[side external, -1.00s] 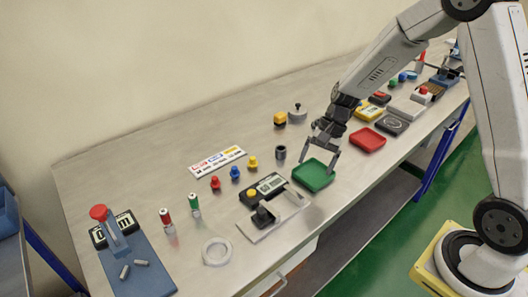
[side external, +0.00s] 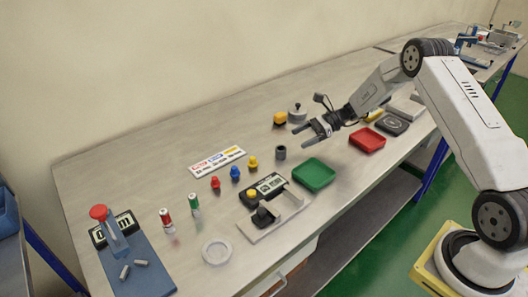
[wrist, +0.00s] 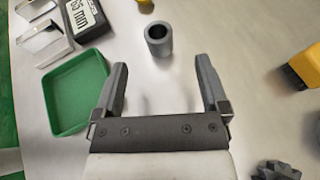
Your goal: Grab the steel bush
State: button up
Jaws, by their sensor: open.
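The steel bush is a small dark grey hollow cylinder (side external: 280,153) standing upright on the table, left of the green tray. In the wrist view the bush (wrist: 159,40) stands beyond the fingertips, roughly centred between them, with its open bore visible. My gripper (side external: 307,133) is open and empty, tilted low toward the table, up and to the right of the bush in the side view. Both fingers show in the wrist view (wrist: 162,72), with bare table between them. The bush is apart from both fingers.
A green tray (side external: 314,188) lies to the right of the bush, and a red tray (side external: 367,151) farther right. A black gauge box (side external: 262,189) is in front. Table around the bush is clear.

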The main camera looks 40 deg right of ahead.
aim_at(277, 150)
jog(key=shift+x, duration=1.35)
jog(key=shift+a, duration=0.1)
jog(key=shift+x, duration=2.5)
jog(key=shift+s, duration=0.1)
grip_shut()
